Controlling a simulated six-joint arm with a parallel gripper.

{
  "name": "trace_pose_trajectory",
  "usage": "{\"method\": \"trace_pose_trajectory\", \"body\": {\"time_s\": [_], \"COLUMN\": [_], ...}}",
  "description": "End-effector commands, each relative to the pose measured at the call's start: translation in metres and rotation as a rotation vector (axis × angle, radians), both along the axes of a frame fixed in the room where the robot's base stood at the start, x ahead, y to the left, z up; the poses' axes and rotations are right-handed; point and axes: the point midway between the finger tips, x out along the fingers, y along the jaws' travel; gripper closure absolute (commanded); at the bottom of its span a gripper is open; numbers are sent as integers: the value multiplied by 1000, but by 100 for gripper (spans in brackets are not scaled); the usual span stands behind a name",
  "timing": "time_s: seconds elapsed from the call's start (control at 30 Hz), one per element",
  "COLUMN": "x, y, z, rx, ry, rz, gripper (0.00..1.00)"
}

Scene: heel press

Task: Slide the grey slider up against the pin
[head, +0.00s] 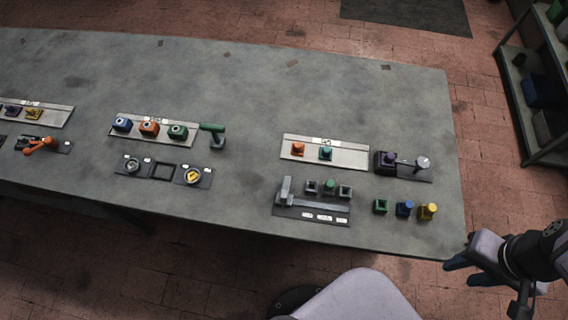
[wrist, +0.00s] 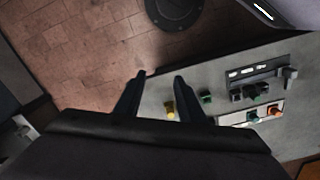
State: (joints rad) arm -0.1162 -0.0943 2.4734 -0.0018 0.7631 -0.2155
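A dark base plate (head: 283,213) near the table's front edge carries a long grey bar and white labels. A taller grey block (head: 286,190), which looks like the grey slider, stands at the bar's left end. The block also shows at the far right of the wrist view (wrist: 288,73). I cannot make out the pin. My gripper (head: 465,271) is off the table's right front corner, well to the right of the plate. In the wrist view my gripper (wrist: 160,77) has its two fingers apart with nothing between them.
Behind the bar are several small dark blocks (head: 312,187). To its right stand green (head: 380,206), blue (head: 404,209) and yellow (head: 428,211) pieces. A pale tray (head: 350,155) with orange and teal pieces lies behind. The table's middle (head: 250,80) is mostly clear.

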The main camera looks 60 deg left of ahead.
Motion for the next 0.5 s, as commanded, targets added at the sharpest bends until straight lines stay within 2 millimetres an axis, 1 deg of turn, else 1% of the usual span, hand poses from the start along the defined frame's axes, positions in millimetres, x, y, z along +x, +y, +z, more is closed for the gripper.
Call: {"method": "trace_pose_trajectory", "body": {"time_s": [0.03,0.13,0.27,0.3,0.37,0.4,0.47,0.5], "x": [9,20,30,31,32,30,26,22], "y": [16,45,89,105,130,148,176,195], "z": [20,15,1,-5,-15,-22,-32,-38], "rx": [1,0,0,0,0,1,1,0], "ry": [-2,-1,0,-1,-1,0,0,-1], "rz": [143,414,795,926,1129,1271,1487,1634], "gripper": [64,64,64,64,64,64,64,64]}}
